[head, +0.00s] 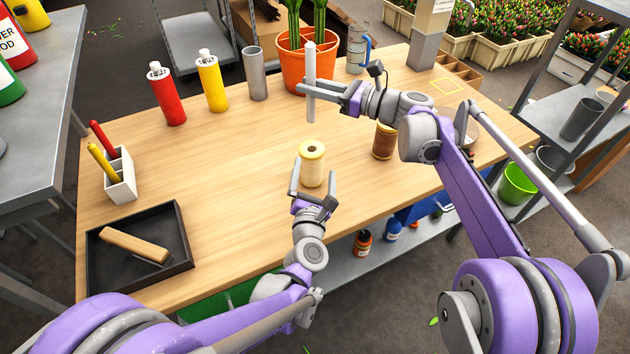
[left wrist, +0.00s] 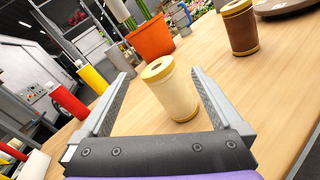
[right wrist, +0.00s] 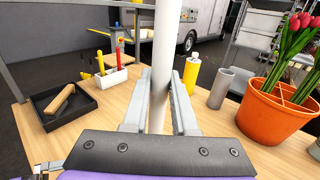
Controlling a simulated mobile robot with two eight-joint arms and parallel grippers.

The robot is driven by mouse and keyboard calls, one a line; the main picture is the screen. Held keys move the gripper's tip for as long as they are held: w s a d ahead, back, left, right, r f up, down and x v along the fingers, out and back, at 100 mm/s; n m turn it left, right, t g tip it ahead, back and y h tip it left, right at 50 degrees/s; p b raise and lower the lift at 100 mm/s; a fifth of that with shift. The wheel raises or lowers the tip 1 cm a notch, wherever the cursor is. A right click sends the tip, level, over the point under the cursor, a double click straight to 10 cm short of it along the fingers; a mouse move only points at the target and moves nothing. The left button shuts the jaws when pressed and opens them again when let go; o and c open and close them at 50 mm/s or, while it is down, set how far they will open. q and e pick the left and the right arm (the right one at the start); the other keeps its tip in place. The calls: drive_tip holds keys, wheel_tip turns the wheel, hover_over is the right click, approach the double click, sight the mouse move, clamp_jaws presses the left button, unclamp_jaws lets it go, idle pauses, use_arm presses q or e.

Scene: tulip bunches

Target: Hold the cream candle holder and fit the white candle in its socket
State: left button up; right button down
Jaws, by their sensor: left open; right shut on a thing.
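The cream candle holder (head: 311,163) stands upright on the wooden table, with a dark socket hole in its top. It also shows in the left wrist view (left wrist: 171,90), between the open fingers. My left gripper (head: 314,187) is open, with its fingers at the near side of the holder; I cannot tell if they touch it. My right gripper (head: 308,90) is shut on the white candle (head: 311,75), holding it upright above the table, behind the holder in the head view. The candle also shows in the right wrist view (right wrist: 163,60), between the fingers.
A brown holder (head: 384,141) stands to the right, beneath my right arm. Red (head: 166,95) and yellow (head: 212,82) bottles, a grey cylinder (head: 257,75) and an orange pot (head: 305,66) line the back. A black tray (head: 140,250) and white pen box (head: 120,177) are at left.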

sight(311, 149)
use_arm(q)
drive_tip(key=f+n+y, duration=0.1)
drive_tip(key=n, duration=0.1)
drive_tip(key=f+n+y, duration=0.1)
drive_tip(key=n, duration=0.1)
drive_tip(key=f+n, duration=0.1)
drive_tip(key=n, duration=0.1)
drive_tip(key=shift+w+d+f+n+y, duration=0.1)
drive_tip(key=shift+w+f+n+y, duration=0.2)
drive_tip(key=shift+w+n+y, duration=0.1)
drive_tip(key=w, duration=0.7)
drive_tip(key=w+a, duration=0.1)
drive_tip(key=w, duration=0.3)
drive_tip(key=shift+w, duration=0.3)
drive_tip(key=shift+c, duration=0.2)
drive_tip(key=c, duration=1.4)
